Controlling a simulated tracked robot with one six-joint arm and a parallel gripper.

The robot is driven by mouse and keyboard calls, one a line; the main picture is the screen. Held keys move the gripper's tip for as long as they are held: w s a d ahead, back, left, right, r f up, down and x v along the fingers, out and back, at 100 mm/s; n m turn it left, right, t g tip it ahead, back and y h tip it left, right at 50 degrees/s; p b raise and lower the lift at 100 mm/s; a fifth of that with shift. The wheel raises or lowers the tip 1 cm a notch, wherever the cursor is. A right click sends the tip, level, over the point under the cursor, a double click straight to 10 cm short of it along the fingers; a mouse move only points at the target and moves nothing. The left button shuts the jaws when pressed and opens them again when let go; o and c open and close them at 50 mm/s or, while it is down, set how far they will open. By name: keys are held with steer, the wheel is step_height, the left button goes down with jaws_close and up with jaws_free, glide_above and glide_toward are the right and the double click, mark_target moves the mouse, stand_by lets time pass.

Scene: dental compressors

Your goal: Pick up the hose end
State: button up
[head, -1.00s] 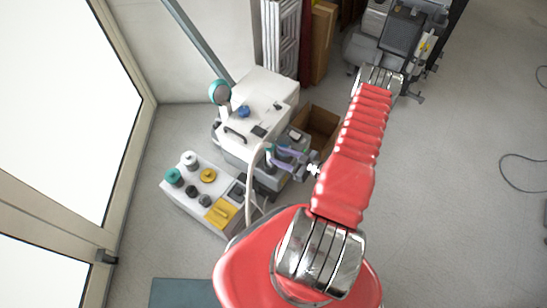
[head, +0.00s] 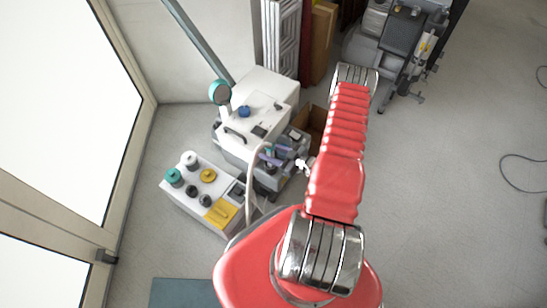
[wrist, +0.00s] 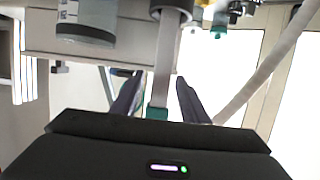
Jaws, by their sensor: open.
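My gripper (head: 271,154) shows in the head view as purple-grey fingers close beside the pale hose (head: 253,177) at the front of the white compressor (head: 256,115). In the wrist view my gripper (wrist: 157,85) is open, with one dark finger on each side. A grey strip-like tube with a teal tip (wrist: 157,112) shows between the fingers. It looks like the hose end, but I cannot tell its depth or whether a finger touches it. A pale hose (wrist: 262,78) slants down at the right of the wrist view, outside the fingers.
A white box (head: 190,209) with coloured knobs and a yellow panel stands left of the hose. A brown carton (head: 315,120) is behind my gripper. A grey cylinder (wrist: 88,20) hangs at upper left in the wrist view. The floor (head: 450,200) at right is mostly open.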

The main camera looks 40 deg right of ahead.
steer(key=shift+c, duration=0.6)
jaws_close()
